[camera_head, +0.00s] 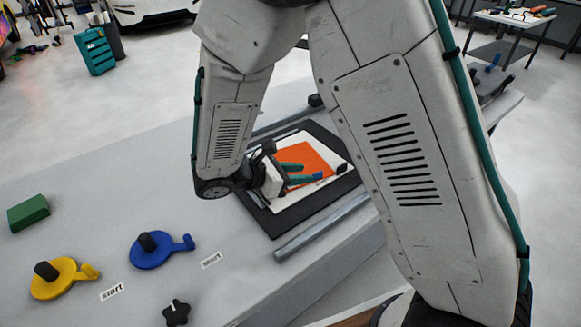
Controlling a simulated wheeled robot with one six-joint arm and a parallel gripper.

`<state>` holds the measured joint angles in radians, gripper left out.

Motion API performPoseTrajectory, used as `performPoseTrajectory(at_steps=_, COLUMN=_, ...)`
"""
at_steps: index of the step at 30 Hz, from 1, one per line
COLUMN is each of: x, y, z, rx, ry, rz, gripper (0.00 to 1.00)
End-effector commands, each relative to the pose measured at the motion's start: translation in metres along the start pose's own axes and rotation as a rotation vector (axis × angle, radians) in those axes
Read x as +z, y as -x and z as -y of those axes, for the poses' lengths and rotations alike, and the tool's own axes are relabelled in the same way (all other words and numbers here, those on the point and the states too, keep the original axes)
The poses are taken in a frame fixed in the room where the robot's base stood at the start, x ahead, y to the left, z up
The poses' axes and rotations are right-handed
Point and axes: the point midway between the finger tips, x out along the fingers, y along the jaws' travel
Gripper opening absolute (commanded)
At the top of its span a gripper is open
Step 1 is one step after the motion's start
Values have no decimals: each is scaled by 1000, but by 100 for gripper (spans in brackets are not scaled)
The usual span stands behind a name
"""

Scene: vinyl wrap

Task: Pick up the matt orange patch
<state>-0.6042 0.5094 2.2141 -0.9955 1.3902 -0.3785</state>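The matt orange patch (318,155) lies flat on a white sheet (288,212) inside a black frame (272,228) on the grey table. My gripper (309,172) is over the lower left part of the patch and hides some of it. Its two teal fingers are apart, with orange showing between them, and nothing is seen held. From this view I cannot tell how far the fingertips are above the patch.
A blue handled disc (153,254), a yellow one (60,280), a green block (28,213) and a black star knob (176,313) are on the table at left. A grey rail (322,228) runs along the frame's near right side. My arm hides the middle.

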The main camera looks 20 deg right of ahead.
Motion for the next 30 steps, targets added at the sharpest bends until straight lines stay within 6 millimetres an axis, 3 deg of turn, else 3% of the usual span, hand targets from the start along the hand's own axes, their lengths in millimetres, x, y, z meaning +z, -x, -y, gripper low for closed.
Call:
performPoseTrajectory(at_steps=9, x=3, y=-44, z=4, rx=-4, ry=-2, rz=-1, gripper=31)
performPoseTrajectory(at_steps=17, x=3, y=-48, z=4, rx=-2, ry=-2, rz=-2, gripper=31)
performPoseTrajectory(at_steps=20, x=3, y=-48, z=4, rx=-2, ry=-2, rz=-2, gripper=3)
performPoseTrajectory(at_steps=21, x=3, y=-48, z=4, rx=-2, ry=-2, rz=-2, gripper=0)
performPoseTrajectory(at_steps=30, x=3, y=-47, z=4, rx=-1, ry=-2, rz=-2, gripper=0)
